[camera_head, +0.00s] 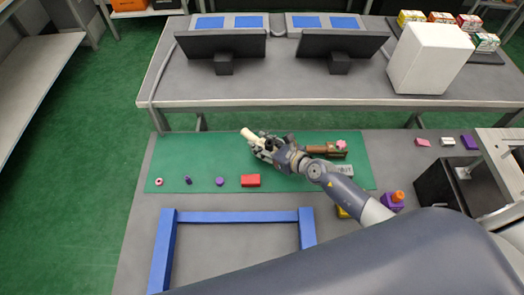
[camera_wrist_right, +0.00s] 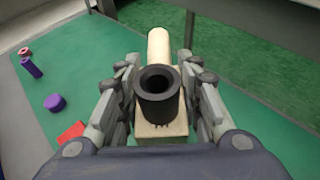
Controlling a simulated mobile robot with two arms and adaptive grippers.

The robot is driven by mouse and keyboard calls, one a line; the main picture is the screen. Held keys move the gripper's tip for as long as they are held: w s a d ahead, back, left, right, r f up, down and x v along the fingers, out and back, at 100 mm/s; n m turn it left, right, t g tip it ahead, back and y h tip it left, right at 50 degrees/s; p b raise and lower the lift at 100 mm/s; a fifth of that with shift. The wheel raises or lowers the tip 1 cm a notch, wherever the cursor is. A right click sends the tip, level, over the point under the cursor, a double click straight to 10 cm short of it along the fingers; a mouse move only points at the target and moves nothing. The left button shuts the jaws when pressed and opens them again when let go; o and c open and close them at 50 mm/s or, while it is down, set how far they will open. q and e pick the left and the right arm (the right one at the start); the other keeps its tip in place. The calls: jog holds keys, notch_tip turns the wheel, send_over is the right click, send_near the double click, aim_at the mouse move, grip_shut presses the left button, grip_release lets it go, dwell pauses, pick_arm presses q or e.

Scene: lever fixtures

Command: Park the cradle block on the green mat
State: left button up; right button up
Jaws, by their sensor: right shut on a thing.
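My right gripper (camera_head: 259,147) is over the far middle part of the green mat (camera_head: 205,155). In the right wrist view its fingers (camera_wrist_right: 157,105) are closed on the sides of a beige block, which I take to be the cradle block (camera_wrist_right: 160,130). A black hollow cylinder (camera_wrist_right: 157,84) sits on top of this block, and a cream rod (camera_wrist_right: 159,46) sticks out beyond it. The rod's tip (camera_head: 247,133) also shows in the head view. I cannot tell whether the block touches the mat. My left gripper is not in view.
A red block (camera_head: 250,181), purple pieces (camera_head: 220,181) and a pink ring (camera_head: 158,182) lie along the mat's near side. A brown fixture (camera_head: 318,150) stands right of the gripper. A blue frame (camera_head: 238,217) lies nearer. The mat's left part is clear.

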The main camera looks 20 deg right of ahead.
notch_tip(320, 180, down, 3)
jog(key=b, duration=0.2)
jog(key=shift+w+f+b, duration=0.1)
jog(key=shift+b, duration=0.2)
jog(key=shift+f, duration=0.25)
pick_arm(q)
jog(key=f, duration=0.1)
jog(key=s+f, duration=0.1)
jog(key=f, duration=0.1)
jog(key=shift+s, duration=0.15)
pick_arm(e)
jog(key=shift+r, duration=0.1)
jog(key=o, duration=1.1)
jog(key=shift+o, duration=0.2)
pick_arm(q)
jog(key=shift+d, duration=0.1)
